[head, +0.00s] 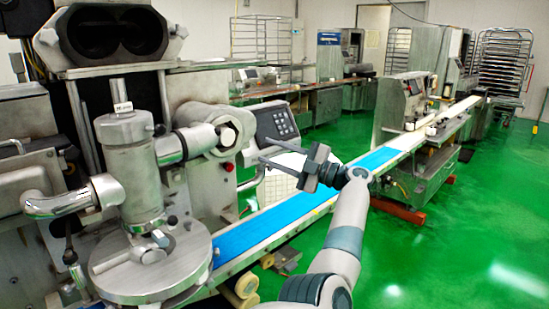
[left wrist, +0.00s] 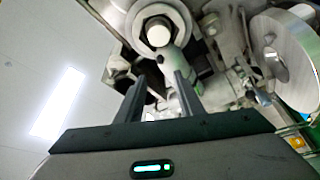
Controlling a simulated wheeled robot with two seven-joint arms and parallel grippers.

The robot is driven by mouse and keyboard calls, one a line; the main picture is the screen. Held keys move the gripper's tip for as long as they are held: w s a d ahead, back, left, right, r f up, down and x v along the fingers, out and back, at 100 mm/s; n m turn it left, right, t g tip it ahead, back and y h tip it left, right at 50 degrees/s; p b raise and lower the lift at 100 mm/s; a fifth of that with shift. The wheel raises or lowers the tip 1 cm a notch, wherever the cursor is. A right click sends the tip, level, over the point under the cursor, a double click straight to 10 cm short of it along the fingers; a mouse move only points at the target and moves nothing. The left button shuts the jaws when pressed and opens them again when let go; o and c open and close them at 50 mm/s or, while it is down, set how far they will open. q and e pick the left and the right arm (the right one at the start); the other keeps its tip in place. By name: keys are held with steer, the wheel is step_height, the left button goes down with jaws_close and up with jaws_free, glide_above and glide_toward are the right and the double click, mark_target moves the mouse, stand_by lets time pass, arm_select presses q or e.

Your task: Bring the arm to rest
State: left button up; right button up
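My left arm (head: 345,225) reaches up from the bottom of the head view. My left gripper (head: 262,163) is raised beside the encrusting machine (head: 140,165), over the blue conveyor belt as seen from the head. Its two fingers point left toward the machine's control panel (head: 277,124) and stand apart with nothing between them. In the left wrist view the two dark fingers (left wrist: 162,80) are also spread and empty. Beyond them show metal parts of the machine (left wrist: 160,33), including a large round fitting. Whether the fingers are close to the machine is hard to tell. My right gripper is not in view.
The blue conveyor belt (head: 270,218) runs from the machine's round plate (head: 150,265) toward a second machine (head: 405,102) at the back. Wire racks (head: 503,65) stand far right. The green floor (head: 470,230) at right is clear.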

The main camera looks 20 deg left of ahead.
arm_select(q)
steer(key=shift+d, duration=0.2)
steer(key=shift+f, duration=0.15)
stand_by(0.3)
